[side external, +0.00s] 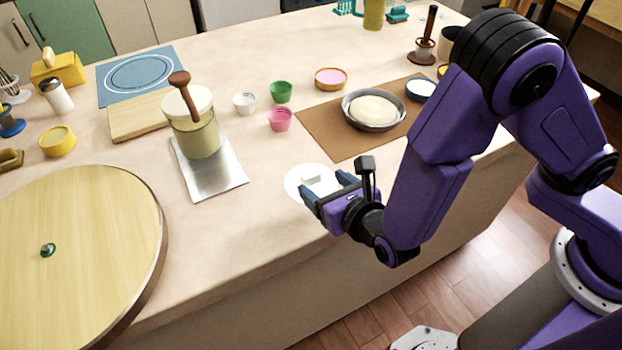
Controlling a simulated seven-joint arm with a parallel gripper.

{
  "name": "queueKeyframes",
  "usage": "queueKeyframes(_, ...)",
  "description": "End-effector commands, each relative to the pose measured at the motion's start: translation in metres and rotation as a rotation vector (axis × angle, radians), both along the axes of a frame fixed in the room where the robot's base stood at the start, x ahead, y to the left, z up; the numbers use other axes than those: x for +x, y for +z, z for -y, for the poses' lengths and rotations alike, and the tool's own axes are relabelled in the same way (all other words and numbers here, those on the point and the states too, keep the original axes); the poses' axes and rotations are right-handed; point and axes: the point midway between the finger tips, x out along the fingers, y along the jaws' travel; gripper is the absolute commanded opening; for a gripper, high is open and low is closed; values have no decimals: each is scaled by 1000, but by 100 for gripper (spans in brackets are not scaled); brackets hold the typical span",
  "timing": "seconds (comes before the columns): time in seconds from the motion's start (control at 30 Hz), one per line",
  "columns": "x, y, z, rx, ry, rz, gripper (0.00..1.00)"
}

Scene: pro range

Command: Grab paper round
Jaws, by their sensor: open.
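The paper round (292,184) is a flat white disc lying on the counter near its front edge. A small white block-like piece (311,178) stands on it or is part of it. My gripper (325,182) is open over the right part of the round, its dark fingers pointing away from the front edge. The fingers hide part of the round. I cannot tell whether a fingertip touches it.
A jar with a brown-handled tool (203,135) stands on a metal plate (233,181) to the left. Behind are pink (279,120), green (281,93) and white (244,104) cups. A dough pan (346,112) sits on a brown mat (325,138). A wooden turntable (75,290) is front left.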

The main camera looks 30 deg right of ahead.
Motion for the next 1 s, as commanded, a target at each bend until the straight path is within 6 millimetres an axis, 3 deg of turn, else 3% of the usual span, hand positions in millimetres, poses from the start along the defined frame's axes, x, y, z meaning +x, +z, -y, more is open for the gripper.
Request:
queueKeyframes(0.43, 44, -20, 3, 0, -2, -1, 72)
queueKeyframes(0.77, 49, -22, 2, -1, 0, -1, 72)
queueKeyframes(0.93, 49, -22, 2, -1, 1, -1, 17)
queueKeyframes(1.0, 49, -22, 2, -1, 1, -1, 13)
